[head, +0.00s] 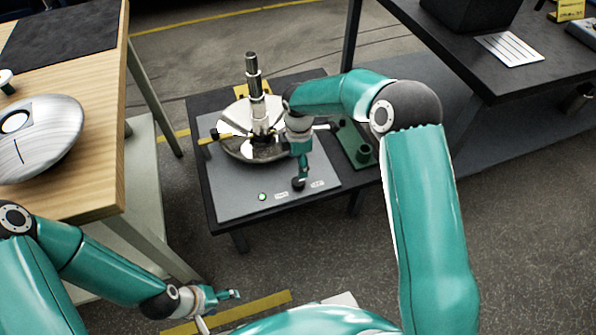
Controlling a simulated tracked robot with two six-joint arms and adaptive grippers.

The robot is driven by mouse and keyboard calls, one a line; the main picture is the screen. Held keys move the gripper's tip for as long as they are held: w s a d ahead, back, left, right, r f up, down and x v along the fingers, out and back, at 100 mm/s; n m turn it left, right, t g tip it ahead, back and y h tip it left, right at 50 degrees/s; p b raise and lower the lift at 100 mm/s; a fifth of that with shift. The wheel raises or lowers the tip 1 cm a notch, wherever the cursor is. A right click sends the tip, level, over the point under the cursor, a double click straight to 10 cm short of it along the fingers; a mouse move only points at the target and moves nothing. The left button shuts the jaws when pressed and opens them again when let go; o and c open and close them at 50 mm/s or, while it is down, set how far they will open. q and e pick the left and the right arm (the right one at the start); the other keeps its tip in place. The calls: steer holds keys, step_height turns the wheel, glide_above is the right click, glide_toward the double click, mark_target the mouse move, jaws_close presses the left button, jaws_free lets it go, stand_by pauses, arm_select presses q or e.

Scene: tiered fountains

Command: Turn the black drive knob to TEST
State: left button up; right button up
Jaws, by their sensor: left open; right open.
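The black drive knob (299,184) sits near the front of the grey panel (235,206), between two small white labels (281,195), whose text is too small to read. My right gripper (300,173) points down right above the knob, open, and hides part of it. I cannot tell whether the fingers touch the knob or which way it points. A round green light (262,196) is left of the labels. My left gripper (236,295) is open and empty, low in front of the table, well away from the panel.
A metal fountain bowl (240,150) with an upright column (254,85) stands on the panel behind my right gripper. A green fixture (358,150) is to its right. A wooden table (105,150) with a metal dish (40,140) is at left; a dark bench (490,65) is at right.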

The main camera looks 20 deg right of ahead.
step_height(320, 180, up, 2)
steer(key=shift+r, duration=0.25)
stand_by(0.4)
